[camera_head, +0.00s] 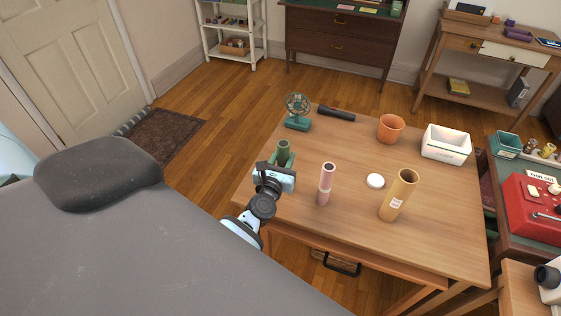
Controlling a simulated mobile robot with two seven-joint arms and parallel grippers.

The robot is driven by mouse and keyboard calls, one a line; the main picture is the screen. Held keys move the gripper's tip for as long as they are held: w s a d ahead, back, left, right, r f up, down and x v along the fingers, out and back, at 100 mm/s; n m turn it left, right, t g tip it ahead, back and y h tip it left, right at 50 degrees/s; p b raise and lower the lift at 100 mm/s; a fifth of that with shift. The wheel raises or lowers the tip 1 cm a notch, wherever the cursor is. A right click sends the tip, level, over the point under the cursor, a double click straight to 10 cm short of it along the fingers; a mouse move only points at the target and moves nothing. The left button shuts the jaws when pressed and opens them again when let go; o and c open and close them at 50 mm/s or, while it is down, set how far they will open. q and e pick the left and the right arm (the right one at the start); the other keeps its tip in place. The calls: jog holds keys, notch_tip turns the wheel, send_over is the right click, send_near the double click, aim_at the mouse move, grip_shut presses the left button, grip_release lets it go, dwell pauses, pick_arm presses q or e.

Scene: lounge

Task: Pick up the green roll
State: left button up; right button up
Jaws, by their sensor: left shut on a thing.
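The green roll (283,152) is at the left edge of the wooden table (335,220). My left gripper (279,167) is shut on the roll, with my left arm coming up from below. The top of the roll shows above the gripper; its lower part is hidden behind the gripper, so I cannot tell whether it touches the table. My right gripper is not in view.
On the table stand a pink roll (326,184), a tan roll (398,195), a white round lid (375,181), an orange pot (390,128), a white box (446,144), a dark flashlight (336,113) and a green fan (298,111).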

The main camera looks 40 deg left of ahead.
pick_arm(q)
jog(key=r+v, duration=0.2)
jog(key=v, duration=1.4)
jog(key=shift+a+p, duration=0.4)
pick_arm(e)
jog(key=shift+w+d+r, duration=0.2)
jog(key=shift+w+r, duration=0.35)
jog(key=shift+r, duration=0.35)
